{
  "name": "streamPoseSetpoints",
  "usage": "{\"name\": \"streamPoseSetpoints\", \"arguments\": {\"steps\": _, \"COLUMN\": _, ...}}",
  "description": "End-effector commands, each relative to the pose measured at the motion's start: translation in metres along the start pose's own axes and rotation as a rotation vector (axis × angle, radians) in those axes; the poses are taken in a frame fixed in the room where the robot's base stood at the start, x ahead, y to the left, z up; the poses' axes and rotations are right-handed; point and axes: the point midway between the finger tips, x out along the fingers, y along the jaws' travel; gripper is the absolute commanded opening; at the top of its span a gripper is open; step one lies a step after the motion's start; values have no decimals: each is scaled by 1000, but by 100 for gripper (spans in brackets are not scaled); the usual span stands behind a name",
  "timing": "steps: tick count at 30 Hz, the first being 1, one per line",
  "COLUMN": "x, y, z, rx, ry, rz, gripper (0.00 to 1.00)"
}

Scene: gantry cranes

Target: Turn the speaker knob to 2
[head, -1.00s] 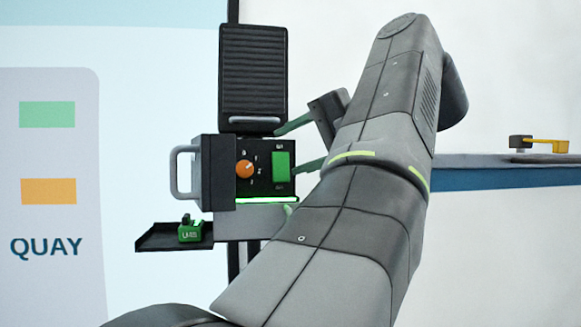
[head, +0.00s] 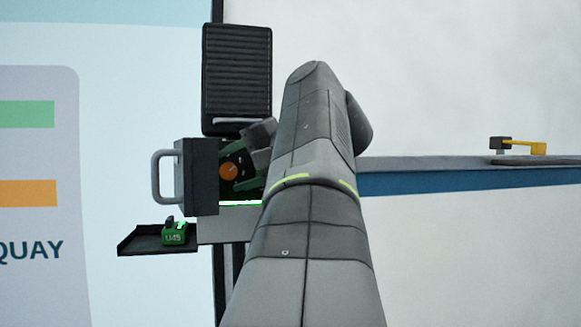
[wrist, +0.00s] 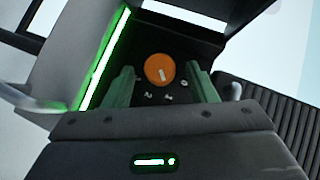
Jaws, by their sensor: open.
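The orange speaker knob (head: 229,172) sits on the dark face of the control box. In the wrist view the knob (wrist: 159,68) shows a white mark pointing down toward small white labels, which are too small to read surely. My gripper (wrist: 161,76) is open, with one green finger on each side of the knob. I cannot tell whether the fingers touch it. In the head view my gripper (head: 238,171) is in front of the box face and partly hides the knob's surroundings.
The box has a grey handle (head: 158,177) at left and a green lit strip (wrist: 105,60). A ribbed black panel (head: 237,75) stands above it. A green U45 block (head: 173,236) sits on a black tray (head: 135,240) below. A blue-grey beam (head: 430,178) runs right.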

Motion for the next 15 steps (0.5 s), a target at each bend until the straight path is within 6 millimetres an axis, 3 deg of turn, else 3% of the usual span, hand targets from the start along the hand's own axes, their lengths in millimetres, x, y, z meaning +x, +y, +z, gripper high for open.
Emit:
{"name": "streamPoseSetpoints", "arguments": {"steps": 14, "x": 10, "y": 0, "z": 0, "rx": 0, "ry": 0, "rz": 1, "gripper": 52}}
{"name": "streamPoseSetpoints", "arguments": {"steps": 15, "x": 10, "y": 0, "z": 0, "rx": -1, "ry": 0, "rz": 1, "gripper": 48}}
